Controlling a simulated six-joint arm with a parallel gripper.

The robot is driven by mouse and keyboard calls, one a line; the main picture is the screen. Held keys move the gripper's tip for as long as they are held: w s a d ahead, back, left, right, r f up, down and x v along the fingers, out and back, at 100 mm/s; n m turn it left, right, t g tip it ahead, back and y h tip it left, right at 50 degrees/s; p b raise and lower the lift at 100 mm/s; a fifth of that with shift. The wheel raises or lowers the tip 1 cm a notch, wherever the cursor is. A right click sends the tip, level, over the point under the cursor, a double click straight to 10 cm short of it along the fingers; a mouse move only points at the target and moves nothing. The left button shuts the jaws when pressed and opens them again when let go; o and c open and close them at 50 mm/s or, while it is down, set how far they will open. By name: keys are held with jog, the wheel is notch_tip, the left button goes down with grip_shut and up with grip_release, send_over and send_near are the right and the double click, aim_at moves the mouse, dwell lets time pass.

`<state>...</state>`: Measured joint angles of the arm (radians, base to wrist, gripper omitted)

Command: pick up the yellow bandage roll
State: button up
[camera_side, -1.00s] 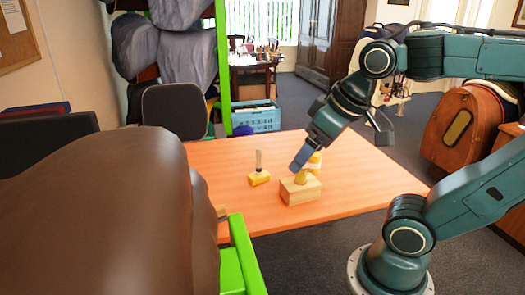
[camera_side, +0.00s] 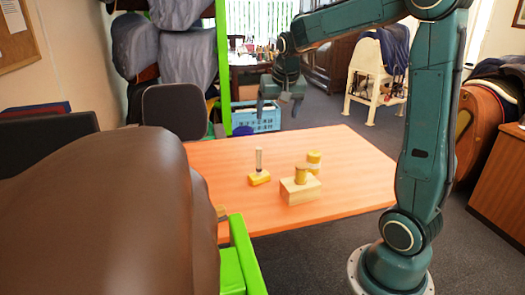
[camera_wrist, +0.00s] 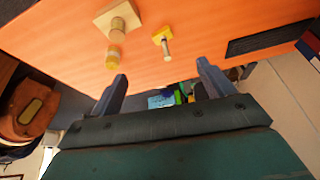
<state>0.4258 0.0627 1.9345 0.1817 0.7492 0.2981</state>
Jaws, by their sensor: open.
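Two yellow rolls stand on or by the orange table; I cannot tell for sure which is the bandage roll. One yellow roll (camera_side: 301,174) stands upright on a pale wooden block (camera_side: 299,194). A second yellow roll with a pale band (camera_side: 314,161) stands upright just behind the block. In the wrist view, the roll on the block (camera_wrist: 117,30) and the banded roll (camera_wrist: 113,56) are at the upper left. My gripper (camera_side: 280,108) is open and empty, high above the table's far side, left of both rolls. Its two fingers (camera_wrist: 162,70) are spread wide.
A yellow base with an upright pale post (camera_side: 259,166) stands left of the block on the table (camera_side: 345,180). The table's right side is clear. A dark flat strip (camera_wrist: 270,38) lies at the table's right in the wrist view. A green frame (camera_side: 224,70) rises beyond the left side.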

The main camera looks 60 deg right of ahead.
jog(key=w+d+f+m+g+h, duration=0.15)
jog(key=d+f, duration=0.25)
jog(key=d, duration=0.4)
jog(key=w+d+f+m+y, duration=0.1)
jog(key=d+f+m, duration=0.2)
jog(key=d+f, duration=0.3)
jog(key=m+g, duration=0.2)
jog(key=m, duration=0.2)
send_near(314, 154)
jog(key=shift+w+a+r+h, duration=0.15)
jog(key=shift+a+h, duration=0.2)
jog(key=shift+h, duration=0.1)
jog(key=shift+x, duration=4.25)
jog(key=shift+x, duration=2.6)
jog(key=c, duration=1.1)
